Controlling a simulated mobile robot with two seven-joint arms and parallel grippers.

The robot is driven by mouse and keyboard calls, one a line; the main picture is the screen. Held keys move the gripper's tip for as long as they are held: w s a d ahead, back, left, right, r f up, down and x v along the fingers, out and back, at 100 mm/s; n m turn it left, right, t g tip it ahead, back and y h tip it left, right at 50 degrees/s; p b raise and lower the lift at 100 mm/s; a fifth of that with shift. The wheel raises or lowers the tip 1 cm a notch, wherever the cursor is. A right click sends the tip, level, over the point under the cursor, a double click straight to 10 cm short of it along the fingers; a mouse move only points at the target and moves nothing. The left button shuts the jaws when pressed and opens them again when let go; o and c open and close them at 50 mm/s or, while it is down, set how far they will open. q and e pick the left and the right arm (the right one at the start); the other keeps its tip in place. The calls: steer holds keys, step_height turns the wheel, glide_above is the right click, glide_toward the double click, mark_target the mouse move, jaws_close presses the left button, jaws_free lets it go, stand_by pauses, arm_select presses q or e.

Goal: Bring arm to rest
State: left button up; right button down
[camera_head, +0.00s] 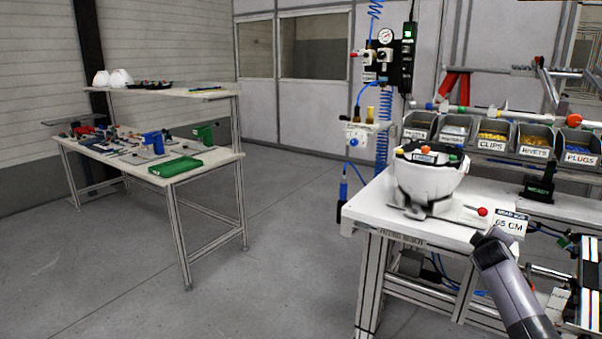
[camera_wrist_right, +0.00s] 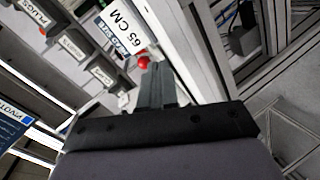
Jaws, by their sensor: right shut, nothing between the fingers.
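My right arm (camera_head: 518,298) reaches in from the lower right in the head view. My right gripper (camera_head: 488,238) is at its tip, by the front edge of the white workbench (camera_head: 415,226) and just below the 65 CM card (camera_head: 510,224). In the right wrist view the fingers of my right gripper (camera_wrist_right: 158,72) are together, with nothing between them. The card (camera_wrist_right: 125,30) and a red knob (camera_wrist_right: 143,62) lie beyond the fingertips. My left gripper is not in view.
A second table (camera_head: 178,190) with tools and a green case (camera_head: 175,166) is at the left. The floor (camera_head: 275,240) between the tables is clear.

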steer(key=s+a+f+y, duration=0.3)
steer(key=s+a+f, duration=0.5)
steer(key=f, duration=0.2)
steer(key=s+a+f+y, duration=0.3)
steer(key=s+a+f, duration=0.5)
steer(key=f, duration=0.3)
steer(key=s+a+f+m+y, duration=0.1)
steer(key=s+a+y, duration=0.1)
steer(key=s+a, duration=0.6)
steer(key=s+a+f+m+y, duration=0.1)
steer(key=s+a, duration=0.6)
steer(key=s, duration=0.8)
steer(key=shift+s+a+f+m+g+y, duration=0.3)
steer(key=shift+s+a+m+g+y, duration=0.1)
steer(key=shift+m+y, duration=0.5)
steer(key=shift+d, duration=0.15)
